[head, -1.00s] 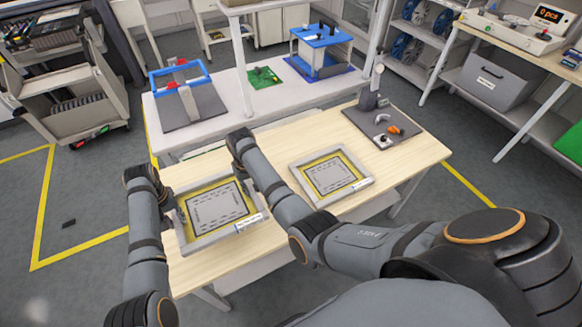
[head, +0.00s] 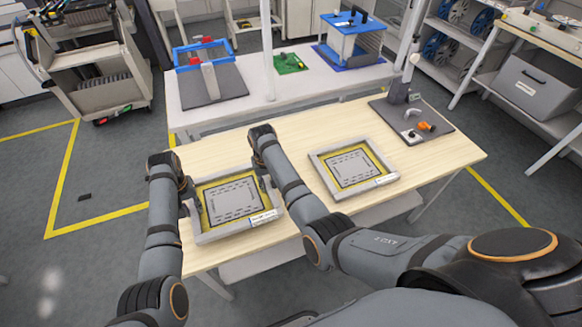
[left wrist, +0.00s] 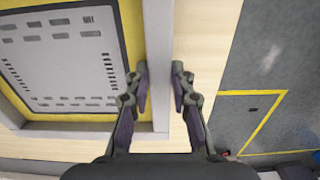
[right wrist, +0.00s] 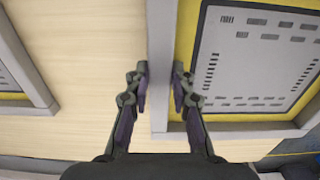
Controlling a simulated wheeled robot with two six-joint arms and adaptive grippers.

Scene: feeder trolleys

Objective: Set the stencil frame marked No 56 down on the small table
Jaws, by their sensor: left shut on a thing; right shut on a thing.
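A grey stencil frame (head: 202,239) with a yellow border and a grey patterned middle is over the left part of the pale wooden table (head: 298,212). Its label is too small to read. My left gripper (head: 187,198) is shut on its left rim, and my right gripper (head: 265,178) is shut on its right rim. The fingers straddle the rim in the left wrist view (left wrist: 160,90) and the right wrist view (right wrist: 160,90). The frame looks level and close to the tabletop; I cannot tell whether it touches.
A second, similar frame (head: 391,178) lies on the wooden table to the right. A dark plate (head: 431,137) with small parts is at its far right corner. A white bench (head: 285,101) with fixtures stands behind. Bare wood lies between the two frames.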

